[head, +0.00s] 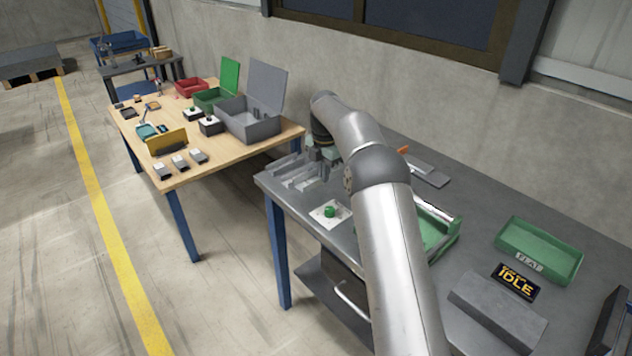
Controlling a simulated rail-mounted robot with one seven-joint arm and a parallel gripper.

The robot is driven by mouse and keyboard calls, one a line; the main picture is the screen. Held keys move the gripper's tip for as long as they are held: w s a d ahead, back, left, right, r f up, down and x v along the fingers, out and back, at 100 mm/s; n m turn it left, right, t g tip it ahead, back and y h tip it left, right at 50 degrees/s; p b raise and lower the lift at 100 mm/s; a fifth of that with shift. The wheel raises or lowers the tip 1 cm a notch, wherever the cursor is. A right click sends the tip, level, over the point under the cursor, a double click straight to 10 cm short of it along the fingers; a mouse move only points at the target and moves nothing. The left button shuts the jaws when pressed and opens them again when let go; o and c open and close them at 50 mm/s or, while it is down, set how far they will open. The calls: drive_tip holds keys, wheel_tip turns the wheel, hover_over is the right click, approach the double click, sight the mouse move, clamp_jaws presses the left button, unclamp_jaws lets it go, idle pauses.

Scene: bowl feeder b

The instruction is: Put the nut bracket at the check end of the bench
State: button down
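My gripper (316,156) is low over the left end of the grey bench (470,205), close to several grey metal pieces (297,174) there. My arm and wrist cover much of it, and its fingers are too small to tell open from shut. I cannot pick out the nut bracket for sure; it may be among these grey pieces or hidden by my gripper. No label marks the check end in this view. A green button on a white plate (322,220) is at the bench's front left, in front of the grey pieces.
Another green container (440,232) is partly behind my arm. Flat grey plates (428,172) lie at the back. A wooden table (225,161) with boxes stands left, across a gap.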

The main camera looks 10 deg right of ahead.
sight(317, 173)
drive_tip(key=w+f+p, duration=0.1)
drive_tip(key=w+f, duration=0.1)
drive_tip(key=w+a+f+p, duration=0.1)
drive_tip(key=w+f, duration=0.1)
drive_tip(key=f, duration=0.1)
drive_tip(key=shift+w+a+f+p, duration=0.15)
drive_tip(key=shift+w+f+p, duration=0.1)
drive_tip(key=shift+w+p, duration=0.1)
drive_tip(key=shift+f+p, duration=0.5)
drive_tip(key=shift+f, duration=1.35)
drive_tip(key=c, duration=1.6)
unclamp_jaws()
drive_tip(key=shift+c, duration=0.2)
